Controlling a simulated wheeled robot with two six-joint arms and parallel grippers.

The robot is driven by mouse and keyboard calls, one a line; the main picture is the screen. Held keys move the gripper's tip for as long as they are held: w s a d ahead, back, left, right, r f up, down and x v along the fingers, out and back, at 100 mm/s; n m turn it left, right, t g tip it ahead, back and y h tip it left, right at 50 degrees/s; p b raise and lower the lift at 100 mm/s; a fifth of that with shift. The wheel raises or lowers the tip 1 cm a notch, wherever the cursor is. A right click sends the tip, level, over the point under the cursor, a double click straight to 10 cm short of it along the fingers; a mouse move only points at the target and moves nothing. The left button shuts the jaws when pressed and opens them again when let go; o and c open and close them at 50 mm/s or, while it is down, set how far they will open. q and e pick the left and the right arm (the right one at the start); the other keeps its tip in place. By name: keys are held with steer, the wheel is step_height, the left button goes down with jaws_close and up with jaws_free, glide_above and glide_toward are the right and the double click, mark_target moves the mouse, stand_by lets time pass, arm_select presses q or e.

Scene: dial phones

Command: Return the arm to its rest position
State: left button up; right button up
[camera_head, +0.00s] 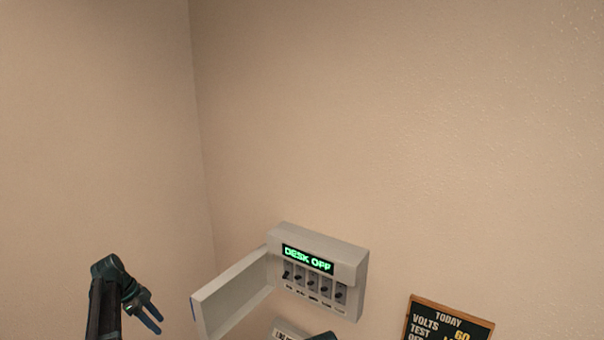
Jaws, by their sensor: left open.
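My left gripper (152,321) is in the lower left of the head view, on the raised end of my left arm. Its two dark fingers are spread apart with nothing between them, pointing down and to the right. It is left of the grey wall box's open door and apart from it. My right gripper cannot be made out.
A grey switch box (355,273) on the wall shows "DESK OFF" in green above a row of several dark switches. Its door (232,296) hangs open to the left. A framed board (448,322) reads "TODAY". A dark shape at the bottom edge is cut off.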

arm_select(q)
steer(key=s+d+f+n+g+y+b, duration=0.1)
steer(key=s+d+f+b, duration=0.1)
steer(key=d, duration=0.5)
steer(key=s+d+f+n+b, duration=0.1)
steer(key=s+d+f+n, duration=0.1)
steer(key=d, duration=0.6)
steer(key=s+d+f+n+y+b, duration=0.2)
steer(key=s+d+f+n+b, duration=0.1)
steer(key=s+d, duration=0.7)
steer(key=s+d+f+n+y+b, duration=0.2)
steer(key=s+d+f+n+b, duration=0.2)
steer(key=s+d, duration=0.7)
steer(key=shift+d+f+n, duration=0.55)
steer(key=shift+d+n, duration=0.05)
steer(key=shift+d, duration=0.2)
